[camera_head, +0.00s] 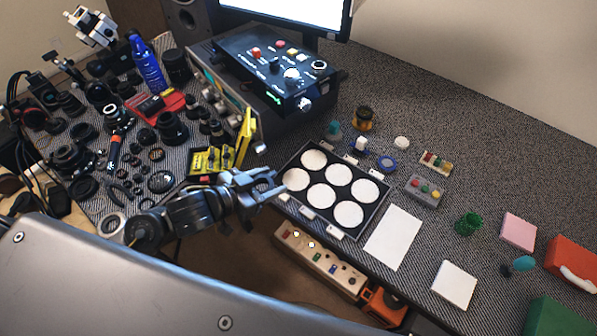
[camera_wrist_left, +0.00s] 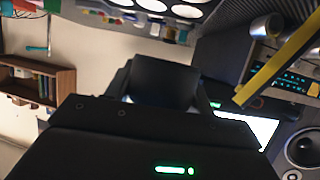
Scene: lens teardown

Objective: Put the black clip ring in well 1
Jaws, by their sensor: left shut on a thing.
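My left gripper (camera_head: 274,184) reaches in from the left and hangs over the near left edge of the dark tray (camera_head: 352,235). Its fingers are shut on a small dark thing, which fits the black clip ring, but its shape is mostly hidden by the fingers. The tray has several round white wells in two rows; the near left well (camera_head: 296,179) is closest to the fingertips. No well numbers are readable. In the left wrist view the dark gripper body (camera_wrist_left: 160,85) fills the middle and hides what it holds. My right gripper is not in view.
A yellow stand (camera_head: 245,135) rises just behind the left gripper. A control box (camera_head: 275,68) stands behind it. Several dark lens parts (camera_head: 172,127) crowd the left side. A white sheet (camera_head: 393,237) lies right of the tray.

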